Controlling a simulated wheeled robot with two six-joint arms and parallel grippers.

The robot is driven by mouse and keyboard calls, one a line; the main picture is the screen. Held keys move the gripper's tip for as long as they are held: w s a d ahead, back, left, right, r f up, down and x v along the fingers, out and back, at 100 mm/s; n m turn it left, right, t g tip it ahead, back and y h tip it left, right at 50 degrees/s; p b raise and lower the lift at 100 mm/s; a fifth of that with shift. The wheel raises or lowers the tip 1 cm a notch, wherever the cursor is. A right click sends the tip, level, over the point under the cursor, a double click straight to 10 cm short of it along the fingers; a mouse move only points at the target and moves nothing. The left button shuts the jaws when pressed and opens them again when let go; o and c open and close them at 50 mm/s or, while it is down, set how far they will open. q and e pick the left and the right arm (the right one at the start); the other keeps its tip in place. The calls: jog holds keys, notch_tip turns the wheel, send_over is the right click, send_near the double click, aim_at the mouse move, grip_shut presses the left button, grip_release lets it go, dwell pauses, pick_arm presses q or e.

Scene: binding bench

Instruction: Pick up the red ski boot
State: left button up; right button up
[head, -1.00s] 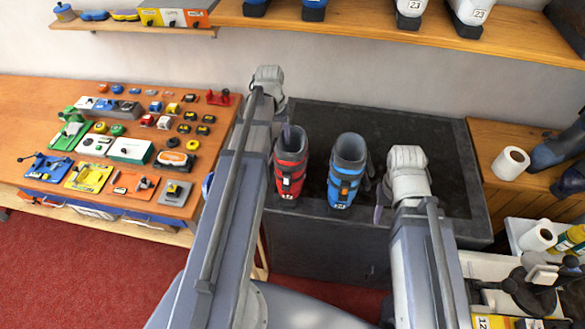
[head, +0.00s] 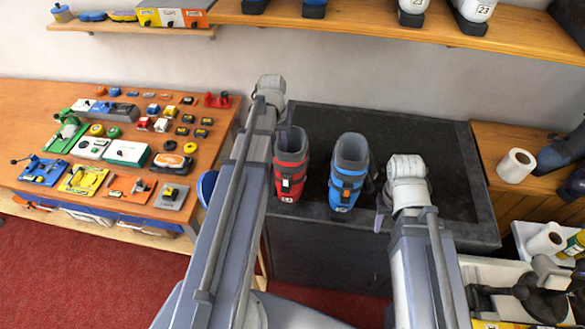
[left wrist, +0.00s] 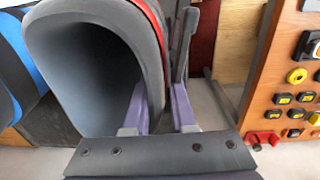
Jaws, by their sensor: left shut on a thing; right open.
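The red ski boot (head: 291,168) stands upright on the dark mat (head: 425,150), left of the blue ski boot (head: 349,172). In the left wrist view its grey cuff (left wrist: 150,60) is large, with the hollow opening facing the camera. My left gripper (left wrist: 158,115) is shut on the cuff wall, one purple finger inside the opening and one outside. In the head view my left arm hides most of that gripper. I cannot tell any gap under the boot. My right gripper (head: 381,208) is open and empty, right of the blue boot, partly hidden by its own wrist.
An orange bench (head: 225,125) with several binding parts stands at left. A shelf (head: 380,22) with more boots runs along the back wall. A paper roll (head: 515,165) stands on the right-hand wooden bench. The mat behind the two boots is clear.

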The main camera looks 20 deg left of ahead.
pick_arm(q)
grip_shut()
dwell(0.8)
